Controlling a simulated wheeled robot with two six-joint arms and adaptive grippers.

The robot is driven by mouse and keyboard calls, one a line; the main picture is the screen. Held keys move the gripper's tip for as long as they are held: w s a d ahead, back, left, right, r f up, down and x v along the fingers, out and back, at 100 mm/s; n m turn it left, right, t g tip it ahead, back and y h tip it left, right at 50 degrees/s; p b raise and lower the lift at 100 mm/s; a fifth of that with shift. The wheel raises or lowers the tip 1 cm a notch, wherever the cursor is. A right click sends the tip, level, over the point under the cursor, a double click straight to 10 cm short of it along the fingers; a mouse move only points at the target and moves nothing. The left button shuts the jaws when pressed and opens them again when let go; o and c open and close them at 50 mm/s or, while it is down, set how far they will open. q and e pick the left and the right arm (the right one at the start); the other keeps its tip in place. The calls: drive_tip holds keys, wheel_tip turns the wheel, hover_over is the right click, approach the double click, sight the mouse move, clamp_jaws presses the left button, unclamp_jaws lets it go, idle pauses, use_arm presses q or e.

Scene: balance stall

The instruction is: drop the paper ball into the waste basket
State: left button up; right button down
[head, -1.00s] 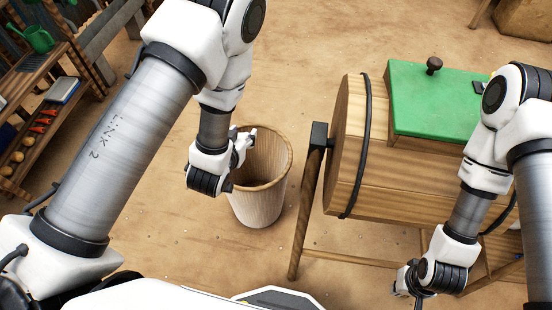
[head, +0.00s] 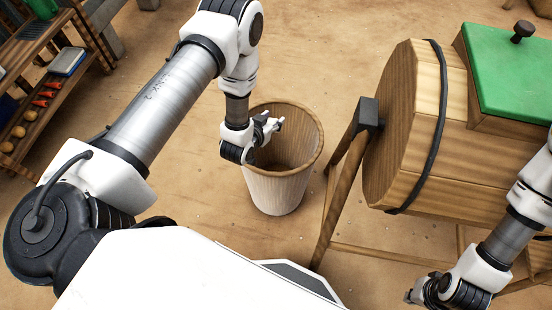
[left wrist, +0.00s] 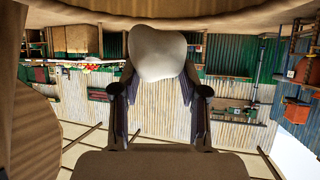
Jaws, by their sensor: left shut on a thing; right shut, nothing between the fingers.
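The paper ball (left wrist: 157,52) is a pale, rounded lump between the two fingertips in the left wrist view. My left gripper (head: 272,126) is shut on it; I cannot clearly make out the ball in the head view. The waste basket (head: 277,193) is a round wooden tub with an open top, upright on the floor. In the head view my left gripper overlaps the left part of its opening; its exact height over the rim is hard to tell. My right gripper (head: 413,295) is shut and empty at the lower right, away from the basket.
A wooden barrel (head: 400,130) on a trestle stand stands right of the basket, with a green lid (head: 515,75) on it. A shelf (head: 40,110) with small goods is at the far left. The sandy floor around the basket is mostly clear.

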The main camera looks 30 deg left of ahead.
use_arm(q)
drive_tip(key=shift+f, duration=0.1)
drive_tip(key=o, duration=0.8)
drive_tip(key=shift+s, duration=0.1)
drive_tip(key=v, duration=1.2)
